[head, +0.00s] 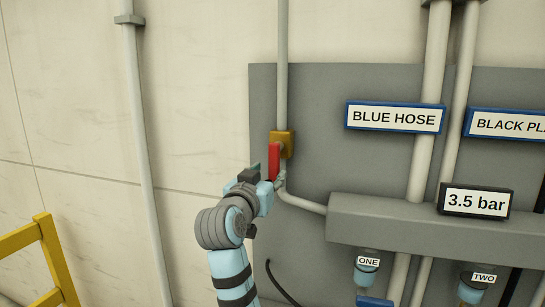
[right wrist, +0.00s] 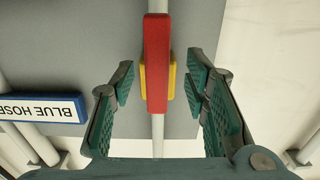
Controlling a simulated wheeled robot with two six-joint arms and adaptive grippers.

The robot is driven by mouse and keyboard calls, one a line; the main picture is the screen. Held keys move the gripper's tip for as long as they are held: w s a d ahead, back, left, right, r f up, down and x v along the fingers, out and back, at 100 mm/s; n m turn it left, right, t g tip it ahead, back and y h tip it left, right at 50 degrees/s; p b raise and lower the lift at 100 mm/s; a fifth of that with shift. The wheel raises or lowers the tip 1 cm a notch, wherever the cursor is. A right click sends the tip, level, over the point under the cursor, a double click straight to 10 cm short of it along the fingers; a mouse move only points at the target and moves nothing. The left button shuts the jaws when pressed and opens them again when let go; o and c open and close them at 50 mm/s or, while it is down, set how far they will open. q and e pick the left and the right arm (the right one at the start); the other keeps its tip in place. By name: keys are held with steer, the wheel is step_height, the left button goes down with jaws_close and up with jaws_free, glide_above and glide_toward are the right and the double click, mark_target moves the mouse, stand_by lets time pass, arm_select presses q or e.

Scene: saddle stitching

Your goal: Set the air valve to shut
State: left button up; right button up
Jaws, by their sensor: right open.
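The air valve has a brass-yellow body (head: 288,144) on a grey vertical pipe and a red lever handle (head: 274,161). The handle stands upright, in line with the pipe. In the right wrist view the red handle (right wrist: 157,62) lies between the spread fingers, with the yellow body (right wrist: 172,78) behind it. My right gripper (head: 268,177) is at the handle's lower part; it is open, with a gap on both sides of the handle in the wrist view (right wrist: 160,84). My left gripper is not in view.
A grey panel (head: 380,170) carries the pipe. To the right are a BLUE HOSE sign (head: 394,117), a grey manifold (head: 375,225) and a 3.5 bar display (head: 475,201). A yellow rail (head: 52,262) stands at the lower left. The wall left of the panel is mostly bare.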

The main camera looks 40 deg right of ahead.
mark_target(273, 172)
steer(key=x, duration=0.4)
steer(key=shift+s+d, duration=0.15)
steer(key=shift+s, duration=0.05)
steer(key=shift+c, duration=0.9)
jaws_close()
